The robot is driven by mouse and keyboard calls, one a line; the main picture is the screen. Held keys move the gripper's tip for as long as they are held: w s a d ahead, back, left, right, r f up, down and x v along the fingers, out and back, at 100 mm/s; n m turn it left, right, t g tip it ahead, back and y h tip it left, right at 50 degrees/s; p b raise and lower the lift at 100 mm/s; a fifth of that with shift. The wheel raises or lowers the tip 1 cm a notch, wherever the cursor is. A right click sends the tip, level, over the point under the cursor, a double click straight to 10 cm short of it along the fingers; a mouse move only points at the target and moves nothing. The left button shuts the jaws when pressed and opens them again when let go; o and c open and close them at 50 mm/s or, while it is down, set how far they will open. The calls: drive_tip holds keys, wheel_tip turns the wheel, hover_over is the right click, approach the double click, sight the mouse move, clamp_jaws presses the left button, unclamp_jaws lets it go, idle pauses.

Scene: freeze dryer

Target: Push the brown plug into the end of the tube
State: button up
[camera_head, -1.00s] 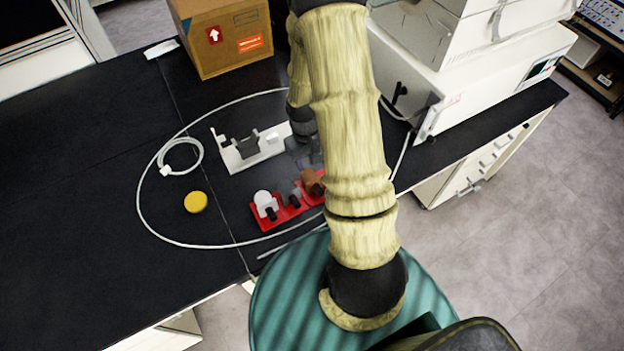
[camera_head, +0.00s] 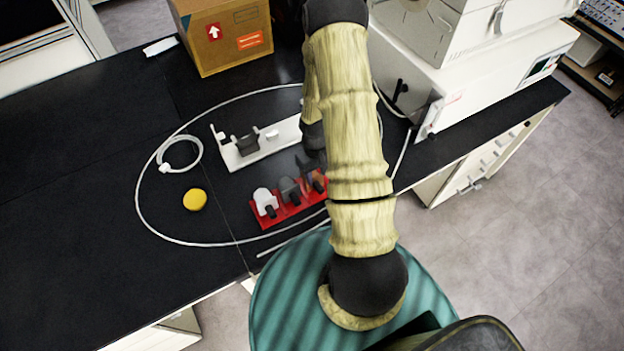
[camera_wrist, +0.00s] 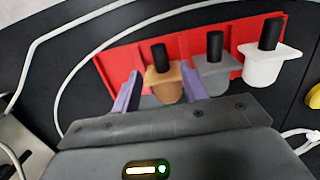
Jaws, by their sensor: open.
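The brown plug (camera_wrist: 165,83) sits in the red rack (camera_wrist: 123,62), with its black stem upright in the wrist view. My gripper (camera_wrist: 160,88) is open, with one purple finger on each side of the brown plug; I cannot tell whether they touch it. In the head view the brown plug (camera_head: 318,183) is partly covered by my gripper (camera_head: 310,167). The white tube (camera_head: 150,226) lies in a wide loop on the black bench. A thin straight end piece (camera_head: 290,238) lies in front of the rack.
A grey plug (camera_wrist: 214,68) and a white plug (camera_wrist: 266,62) stand in the rack beside the brown one. A white holder (camera_head: 284,137) with a grey clamp (camera_head: 246,145) is behind. A yellow disc (camera_head: 195,199), a cardboard box (camera_head: 225,40) and a white machine (camera_head: 470,80) surround the work area.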

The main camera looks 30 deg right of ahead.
sight(319, 186)
drive_tip(key=f+b, duration=0.1)
drive_tip(key=f, duration=0.1)
drive_tip(key=f+b, duration=0.2)
drive_tip(key=f, duration=0.1)
drive_tip(key=s+f+b, duration=0.1)
drive_tip(key=f+b, duration=0.1)
drive_tip(key=shift+f, duration=0.15)
clamp_jaws()
idle(0.4)
drive_tip(key=shift+r+p, duration=2.3)
drive_tip(key=shift+r, duration=0.75)
